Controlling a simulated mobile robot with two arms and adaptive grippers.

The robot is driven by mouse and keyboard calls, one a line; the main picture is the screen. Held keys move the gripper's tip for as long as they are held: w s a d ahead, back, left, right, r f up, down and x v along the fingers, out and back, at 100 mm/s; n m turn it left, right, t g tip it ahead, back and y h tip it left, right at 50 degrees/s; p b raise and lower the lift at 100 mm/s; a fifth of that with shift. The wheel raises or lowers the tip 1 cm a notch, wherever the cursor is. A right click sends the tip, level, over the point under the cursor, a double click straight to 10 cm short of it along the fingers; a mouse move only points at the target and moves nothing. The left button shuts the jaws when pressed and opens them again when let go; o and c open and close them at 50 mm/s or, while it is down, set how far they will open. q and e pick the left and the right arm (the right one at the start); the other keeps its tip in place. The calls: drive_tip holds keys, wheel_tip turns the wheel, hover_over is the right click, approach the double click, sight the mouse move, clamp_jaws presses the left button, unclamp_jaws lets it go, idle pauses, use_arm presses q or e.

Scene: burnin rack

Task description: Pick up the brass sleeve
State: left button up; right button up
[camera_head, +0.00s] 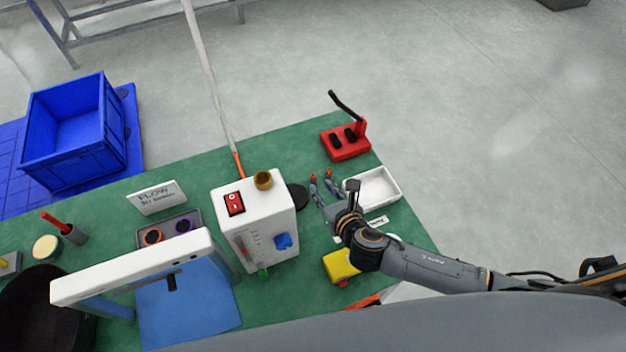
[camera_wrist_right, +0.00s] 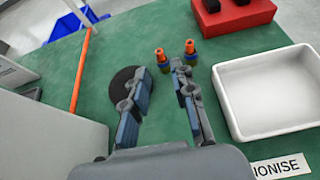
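A short brass-coloured sleeve (camera_head: 263,180) stands on top of the white box (camera_head: 280,206), at its back right corner beside a red switch. It does not show clearly in the right wrist view. My right gripper (camera_head: 321,183) is to the right of the box, low over the green table, apart from the sleeve. In the right wrist view its two fingers (camera_wrist_right: 160,75) are spread with nothing between them. Two small orange-topped pieces (camera_wrist_right: 161,57) (camera_wrist_right: 190,48) stand just beyond the fingertips. My left gripper is not in view.
A white tray (camera_wrist_right: 221,86) lies right of my right gripper, with a red block (camera_head: 346,143) behind it. A black disc (camera_head: 298,196) lies between the box and gripper. A yellow block (camera_head: 341,265) sits near my forearm. A white frame (camera_head: 130,268) stands left.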

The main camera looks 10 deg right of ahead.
sight(314, 178)
drive_tip(key=x, duration=0.3)
drive_tip(key=shift+w+r, duration=0.1)
drive_tip(key=shift+w, duration=0.15)
drive_tip(key=x, duration=0.3)
drive_tip(key=shift+w+a, duration=0.1)
drive_tip(key=shift+w, duration=0.2)
drive_tip(key=shift+w+f, duration=0.25)
drive_tip(key=shift+f, duration=0.1)
clamp_jaws()
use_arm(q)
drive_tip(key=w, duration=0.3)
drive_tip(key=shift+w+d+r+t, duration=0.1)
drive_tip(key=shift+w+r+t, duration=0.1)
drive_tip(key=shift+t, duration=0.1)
